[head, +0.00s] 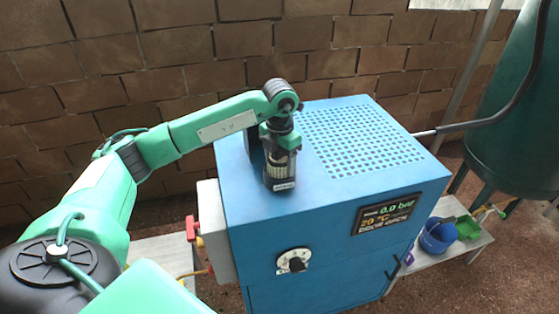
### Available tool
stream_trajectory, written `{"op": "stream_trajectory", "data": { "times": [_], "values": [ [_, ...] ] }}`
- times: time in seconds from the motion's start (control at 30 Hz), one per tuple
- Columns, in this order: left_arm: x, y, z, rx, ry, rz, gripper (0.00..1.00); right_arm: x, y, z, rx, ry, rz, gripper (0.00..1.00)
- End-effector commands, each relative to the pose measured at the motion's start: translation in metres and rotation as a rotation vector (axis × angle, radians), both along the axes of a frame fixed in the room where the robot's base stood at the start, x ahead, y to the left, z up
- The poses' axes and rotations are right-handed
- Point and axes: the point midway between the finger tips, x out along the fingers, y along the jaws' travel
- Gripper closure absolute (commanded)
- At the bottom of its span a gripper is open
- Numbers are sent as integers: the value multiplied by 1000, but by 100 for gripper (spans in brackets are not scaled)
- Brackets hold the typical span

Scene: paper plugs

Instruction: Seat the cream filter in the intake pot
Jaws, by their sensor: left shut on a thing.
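My left gripper (281,160) points down over the left part of the blue machine's top and is shut on the cream filter (281,165). The filter is a pale ribbed cylinder, upright, partly hidden by the dark fingers. Directly below it is a dark part with a pale label, which looks like the intake pot (279,184). The filter lines up with it in this view; I cannot tell whether it is inside the rim or just above. My right gripper is not in view.
The blue machine (340,215) has a perforated top panel (360,135), a display (385,213) and a dial (294,262). A dark block (255,148) stands behind the gripper. A green tank (518,110) stands beyond.

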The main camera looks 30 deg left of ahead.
Motion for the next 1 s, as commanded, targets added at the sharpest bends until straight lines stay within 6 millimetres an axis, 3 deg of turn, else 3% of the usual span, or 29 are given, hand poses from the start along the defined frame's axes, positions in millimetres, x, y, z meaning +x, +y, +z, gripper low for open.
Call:
{"op": "stream_trajectory", "data": {
  "times": [0.23,0.27,0.4,1.0],
  "values": [
    [-2,-2,-5,0,11,-3,61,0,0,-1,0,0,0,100],
    [-2,-2,-5,0,11,-4,35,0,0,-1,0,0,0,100],
    [-2,-1,-5,1,11,-3,12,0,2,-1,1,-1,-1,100],
    [-1,1,-2,3,7,2,12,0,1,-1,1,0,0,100]
  ]
}}
